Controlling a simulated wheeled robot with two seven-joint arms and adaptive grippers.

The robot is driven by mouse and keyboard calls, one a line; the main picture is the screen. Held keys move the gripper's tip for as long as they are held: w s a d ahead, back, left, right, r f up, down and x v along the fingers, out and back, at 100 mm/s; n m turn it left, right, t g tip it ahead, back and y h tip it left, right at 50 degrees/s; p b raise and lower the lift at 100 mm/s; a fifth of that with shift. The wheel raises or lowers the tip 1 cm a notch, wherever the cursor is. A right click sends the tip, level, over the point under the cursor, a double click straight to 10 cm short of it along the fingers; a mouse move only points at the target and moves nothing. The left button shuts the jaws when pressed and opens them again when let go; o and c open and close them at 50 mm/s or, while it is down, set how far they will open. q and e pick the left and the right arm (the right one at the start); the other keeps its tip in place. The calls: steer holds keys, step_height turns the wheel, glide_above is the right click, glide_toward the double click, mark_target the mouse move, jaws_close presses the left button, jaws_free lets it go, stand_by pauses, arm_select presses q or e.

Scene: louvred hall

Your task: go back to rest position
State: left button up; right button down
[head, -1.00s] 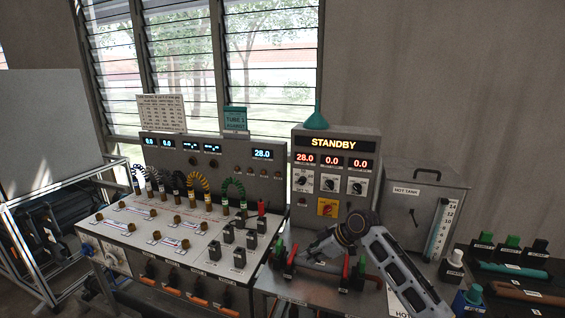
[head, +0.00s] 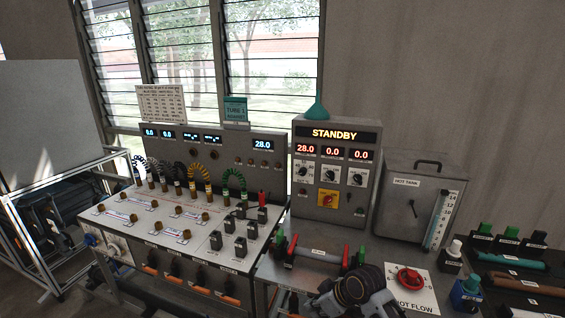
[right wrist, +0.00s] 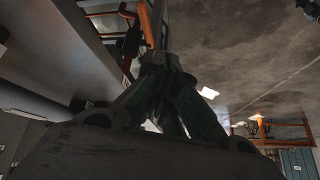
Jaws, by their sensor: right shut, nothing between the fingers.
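My right arm shows at the bottom of the head view, low in front of the bench edge; its fingertips are out of that picture. In the right wrist view my right gripper (right wrist: 160,75) is shut and empty, with the floor and the bench's underside beyond it. A grey tube (head: 318,255) lies across the clamps on the bench, between red and green end pieces, apart from my arm. My left gripper is in neither view.
The control box (head: 335,135) reads STANDBY. The hot tank (head: 412,200) stands to its right. A red knob (head: 409,277) sits on the HOT FLOW plate. The panel bench (head: 135,232) with coloured cables is at left. More tubes (head: 512,262) lie at far right.

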steer(key=s+d+f+m+h, duration=0.1)
steer(key=s+d+m+h, duration=0.25)
steer(key=s+d, duration=0.45)
steer(key=s+d+f+m+h, duration=0.2)
steer(key=s+d+m, duration=0.3)
steer(key=s, duration=0.8)
step_height(320, 180, down, 33)
steer(key=s+g, duration=0.1)
steer(key=s, duration=0.2)
steer(key=s+d+f, duration=0.2)
steer(key=s+f, duration=0.7)
steer(key=s, duration=0.2)
steer(key=s+d+f+g, duration=0.1)
steer(key=s+f, duration=0.9)
steer(key=shift+s+d+f+n, duration=0.25)
steer(key=shift+s+d+n, duration=0.15)
steer(key=shift+n, duration=0.05)
